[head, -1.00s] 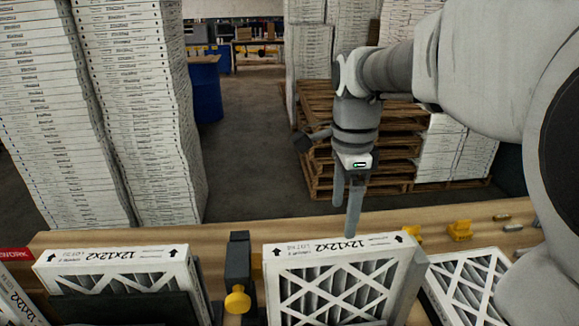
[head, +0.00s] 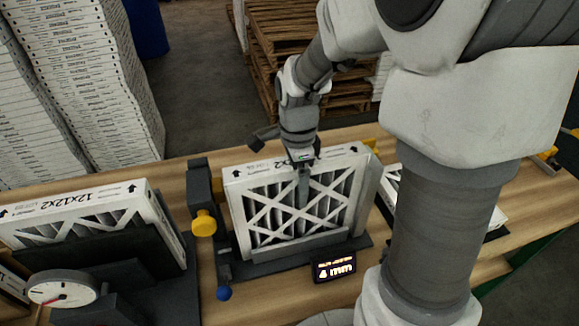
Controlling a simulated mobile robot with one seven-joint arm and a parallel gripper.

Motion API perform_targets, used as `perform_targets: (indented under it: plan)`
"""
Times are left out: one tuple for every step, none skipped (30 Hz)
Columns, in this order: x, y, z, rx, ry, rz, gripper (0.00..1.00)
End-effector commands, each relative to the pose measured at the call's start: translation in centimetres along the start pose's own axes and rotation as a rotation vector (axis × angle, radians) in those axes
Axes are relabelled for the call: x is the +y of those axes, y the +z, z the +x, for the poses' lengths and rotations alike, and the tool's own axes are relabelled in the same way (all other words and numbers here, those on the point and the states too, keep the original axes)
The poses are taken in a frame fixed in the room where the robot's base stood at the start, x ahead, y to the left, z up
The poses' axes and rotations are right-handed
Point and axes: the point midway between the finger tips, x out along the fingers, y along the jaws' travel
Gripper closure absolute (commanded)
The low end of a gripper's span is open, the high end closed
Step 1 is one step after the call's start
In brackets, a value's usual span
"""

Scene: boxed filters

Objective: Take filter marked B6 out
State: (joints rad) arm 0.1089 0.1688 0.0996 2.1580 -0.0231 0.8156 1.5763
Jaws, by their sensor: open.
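A white-framed pleated filter (head: 262,215) stands upright in a dark holder (head: 275,262) at the middle of the bench. No B6 mark is readable on it. My gripper (head: 303,185) is at the filter's top edge, open, pointing down. One finger shows in front of the pleated face; the other is hidden, so I cannot tell whether it is behind the frame. Another upright filter (head: 90,200), marked 12x12x2, stands in a dark holder at the left. A third filter (head: 392,182) is partly hidden behind my arm at the right.
A post with a yellow knob (head: 203,222) stands just left of the middle filter. A small display reading 4 mm (head: 334,268) sits in front of it. A round dial gauge (head: 62,288) is at the front left. Stacked boxes (head: 80,90) and wooden pallets (head: 285,40) stand behind the bench.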

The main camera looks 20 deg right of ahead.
Motion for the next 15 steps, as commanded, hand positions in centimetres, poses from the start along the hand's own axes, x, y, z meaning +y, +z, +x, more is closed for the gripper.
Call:
perform_targets:
  plan:
    - [0.0, 0.0, 0.1, 0.0, 0.0, 0.0, 0.09]
    - [0.0, 0.0, 0.12, 0.0, 0.0, 0.0, 0.09]
    - [0.0, 0.0, 0.12, 0.0, 0.0, 0.0, 0.09]
    - [-0.01, 0.0, 0.12, 0.0, 0.0, 0.0, 0.09]
    - [-0.01, 0.0, 0.11, 0.0, 0.0, 0.0, 0.09]
    - [-0.01, 0.0, 0.11, 0.0, 0.0, 0.0, 0.09]
    - [-0.01, 0.0, 0.11, 0.0, 0.0, 0.0, 0.09]
    - [-0.01, 0.0, 0.1, 0.0, 0.0, 0.0, 0.11]
    - [-0.01, 0.0, 0.1, 0.0, 0.0, 0.0, 0.18]
    - [-0.01, 0.0, 0.09, 0.0, 0.0, 0.0, 0.23]
    - [-0.01, 0.0, 0.09, 0.0, 0.0, 0.0, 0.29]
    - [-0.01, 0.0, 0.09, 0.0, 0.0, 0.0, 0.36]
    - [-0.01, 0.0, 0.09, 0.0, 0.0, 0.0, 0.41]
    - [-0.01, 0.0, 0.09, 0.0, 0.0, 0.0, 0.47]
    - [-0.01, 0.0, 0.08, 0.0, 0.0, 0.0, 0.54]
